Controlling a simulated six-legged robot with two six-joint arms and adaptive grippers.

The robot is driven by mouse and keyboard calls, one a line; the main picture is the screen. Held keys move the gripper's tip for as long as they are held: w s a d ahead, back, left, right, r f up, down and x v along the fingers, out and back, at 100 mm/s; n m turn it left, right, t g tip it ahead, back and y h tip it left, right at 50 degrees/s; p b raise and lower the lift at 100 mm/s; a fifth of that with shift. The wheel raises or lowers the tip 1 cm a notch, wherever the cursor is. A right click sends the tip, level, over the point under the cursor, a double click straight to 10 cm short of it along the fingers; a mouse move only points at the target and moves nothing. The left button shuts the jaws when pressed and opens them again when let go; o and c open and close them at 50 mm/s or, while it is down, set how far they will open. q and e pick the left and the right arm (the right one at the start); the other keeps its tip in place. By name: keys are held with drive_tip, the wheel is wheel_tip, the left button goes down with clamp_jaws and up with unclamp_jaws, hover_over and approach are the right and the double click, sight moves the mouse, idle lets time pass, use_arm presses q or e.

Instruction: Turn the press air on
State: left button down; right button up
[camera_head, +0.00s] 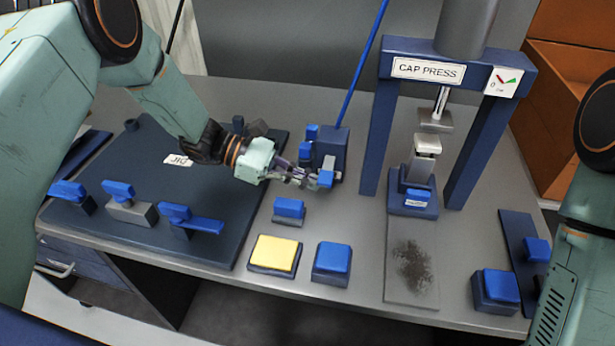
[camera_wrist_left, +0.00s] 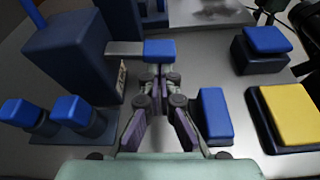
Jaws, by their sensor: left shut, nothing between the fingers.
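A dark blue valve block (camera_head: 328,148) with a blue hose rising from it stands on the bench left of the cap press (camera_head: 380,130). A grey lever with a blue tip (camera_head: 326,179) sticks out from the block. In the left wrist view the lever's blue tip (camera_wrist_left: 160,50) lies just beyond my fingertips, its grey arm (camera_wrist_left: 124,47) running left to the block (camera_wrist_left: 68,58). My left gripper (camera_head: 306,181) is shut and empty, close beside the blue tip; it also shows in the left wrist view (camera_wrist_left: 159,75). I cannot tell whether they touch. My right gripper is out of view.
A gauge (camera_head: 502,82) is on the press frame; its reading is too small to tell. A blue block (camera_head: 290,208), a yellow-topped button (camera_head: 274,252) and a blue button (camera_head: 332,260) stand near the front edge. A dark plate (camera_head: 205,210) with blue-handled clamps lies left.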

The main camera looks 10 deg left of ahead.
use_arm(q)
drive_tip(key=shift+s+r+n+g+p, duration=0.15)
drive_tip(key=shift+r+n+g+p, duration=0.4)
drive_tip(key=shift+r+n, duration=0.4)
drive_tip(key=shift+r, duration=0.3)
